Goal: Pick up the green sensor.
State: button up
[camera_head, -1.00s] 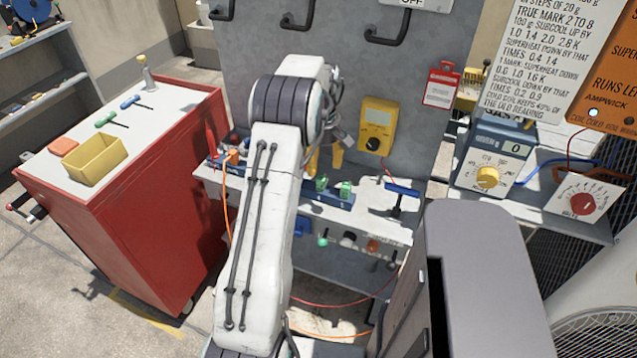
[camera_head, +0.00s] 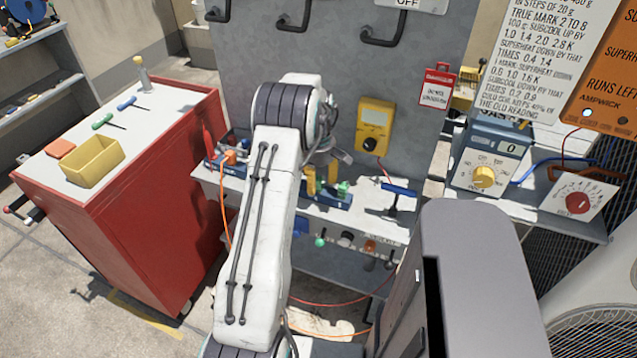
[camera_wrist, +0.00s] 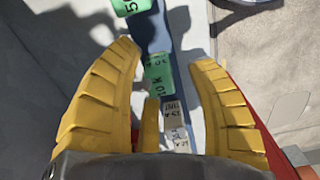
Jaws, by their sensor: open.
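My gripper (camera_head: 322,184) is low over the blue rail (camera_head: 332,203) on the grey shelf, its yellow fingers pointing down. In the wrist view my gripper (camera_wrist: 165,57) is open, with one finger on each side of the rail. A green block (camera_wrist: 158,76) with dark markings lies between the fingers, with a visible gap to the right finger. A second green block (camera_wrist: 131,6) sits further along the rail at the top edge. A green block (camera_head: 344,189) shows just right of the fingers in the head view. I cannot tell which one is the sensor.
A yellow meter (camera_head: 374,126) stands behind the rail. A blue-handled tool (camera_head: 398,190) is to its right. A red cabinet (camera_head: 130,210) with a yellow bin (camera_head: 93,161) stands left. Pale tagged pieces (camera_wrist: 174,125) lie near the gripper's palm.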

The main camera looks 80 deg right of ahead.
jog(key=shift+f, duration=0.65)
jog(key=shift+c, duration=0.4)
jog(key=c, duration=1)
